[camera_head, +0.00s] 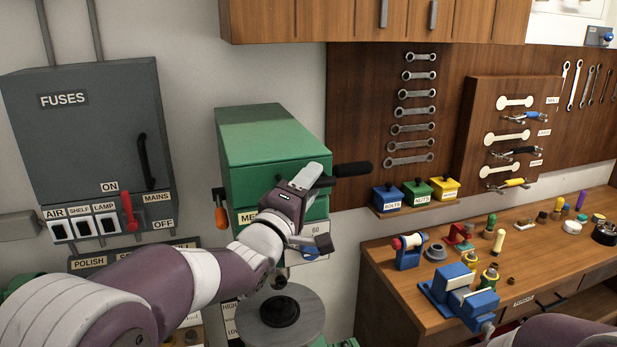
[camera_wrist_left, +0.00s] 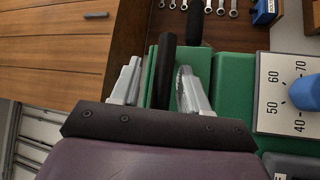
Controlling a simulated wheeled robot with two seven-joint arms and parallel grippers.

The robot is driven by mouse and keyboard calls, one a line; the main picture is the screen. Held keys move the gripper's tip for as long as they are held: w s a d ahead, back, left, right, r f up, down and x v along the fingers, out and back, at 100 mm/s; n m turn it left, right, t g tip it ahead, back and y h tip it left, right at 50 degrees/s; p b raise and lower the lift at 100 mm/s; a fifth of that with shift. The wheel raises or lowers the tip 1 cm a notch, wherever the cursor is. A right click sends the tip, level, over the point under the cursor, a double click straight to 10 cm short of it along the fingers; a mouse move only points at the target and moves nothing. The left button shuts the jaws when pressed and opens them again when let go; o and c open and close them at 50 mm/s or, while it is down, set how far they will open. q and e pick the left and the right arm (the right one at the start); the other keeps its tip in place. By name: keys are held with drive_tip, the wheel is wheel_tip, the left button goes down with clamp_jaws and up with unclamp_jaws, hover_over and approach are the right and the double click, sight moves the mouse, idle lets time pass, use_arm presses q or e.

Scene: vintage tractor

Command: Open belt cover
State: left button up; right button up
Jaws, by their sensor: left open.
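The green belt cover (camera_head: 270,140) tops the drill press and is closed. A black handle (camera_head: 352,169) sticks out to the right of its front. My left gripper (camera_head: 316,177) is at the cover's front right, near the handle's inner end. In the left wrist view, the two grey fingers of the gripper (camera_wrist_left: 160,85) are apart, with a black bar (camera_wrist_left: 165,70) and a strip of green cover (camera_wrist_left: 225,90) seen between or beside them. I cannot tell whether they touch. My right gripper is not in view; only part of my right arm shows at bottom right.
A grey fuse box (camera_head: 85,130) with a red lever hangs at left. Wooden cabinets (camera_head: 375,20) hang above. A workbench (camera_head: 400,290) with a blue vise (camera_head: 460,296) and several small tools stands at right. The round drill table (camera_head: 280,312) is below my left gripper.

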sight(276, 160)
use_arm(q)
drive_tip(key=shift+w+f, duration=0.2)
drive_tip(key=shift+w, duration=0.35)
drive_tip(key=shift+s+a+r, duration=0.1)
drive_tip(key=shift+s, duration=0.15)
clamp_jaws()
drive_tip(key=shift+b, duration=0.3)
drive_tip(key=shift+a+r+n+b, duration=0.1)
drive_tip(key=shift+r+n+b, duration=0.1)
drive_tip(key=shift+n+b, duration=0.1)
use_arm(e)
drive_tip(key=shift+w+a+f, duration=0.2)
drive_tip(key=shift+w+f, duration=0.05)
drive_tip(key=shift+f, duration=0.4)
